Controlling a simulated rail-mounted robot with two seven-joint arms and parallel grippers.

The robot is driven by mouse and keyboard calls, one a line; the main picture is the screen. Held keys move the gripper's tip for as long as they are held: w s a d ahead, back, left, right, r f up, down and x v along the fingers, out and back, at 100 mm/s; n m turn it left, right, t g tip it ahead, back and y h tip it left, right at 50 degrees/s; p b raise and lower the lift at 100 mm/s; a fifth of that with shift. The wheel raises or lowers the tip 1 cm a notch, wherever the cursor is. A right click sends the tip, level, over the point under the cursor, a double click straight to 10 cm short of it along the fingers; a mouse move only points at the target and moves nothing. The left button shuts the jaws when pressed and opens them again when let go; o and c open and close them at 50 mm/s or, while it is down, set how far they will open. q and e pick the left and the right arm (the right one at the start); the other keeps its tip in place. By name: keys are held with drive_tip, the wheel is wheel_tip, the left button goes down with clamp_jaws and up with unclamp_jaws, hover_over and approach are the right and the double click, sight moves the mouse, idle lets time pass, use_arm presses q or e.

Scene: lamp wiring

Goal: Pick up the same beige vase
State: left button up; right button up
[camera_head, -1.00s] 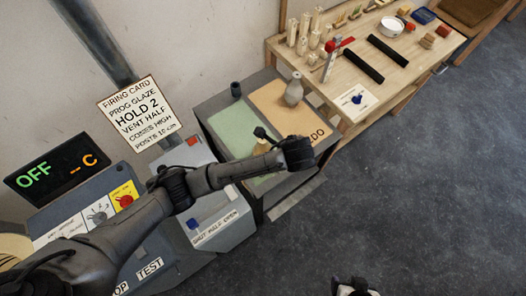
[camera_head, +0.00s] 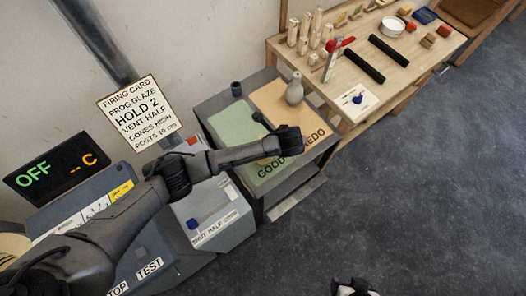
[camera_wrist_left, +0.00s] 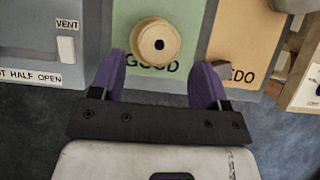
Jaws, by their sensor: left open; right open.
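The beige vase (camera_wrist_left: 156,45) stands on the green GOOD mat (camera_wrist_left: 128,12), seen from above with its dark round mouth in the left wrist view. In the head view my left arm covers most of it. My left gripper (camera_wrist_left: 160,78) is open, its two purple fingers pointing toward the vase. The vase lies at the gap between the fingertips, with no contact visible; the height between them is hard to tell. My right gripper (camera_head: 354,288) is at the bottom edge of the head view, partly cut off, away from the mats.
A grey vase (camera_head: 294,91) stands on the orange REDO mat (camera_head: 270,98). A small dark cup (camera_head: 236,89) is behind the green mat. The kiln control box (camera_head: 205,215) is to the left. A wooden table (camera_head: 425,65) with tools is at upper right. Open floor lies right.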

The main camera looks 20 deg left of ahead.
use_arm(q)
drive_tip(key=shift+a+x, duration=0.2)
drive_tip(key=shift+x, duration=2.35)
drive_tip(key=shift+r, duration=0.1)
clamp_jaws()
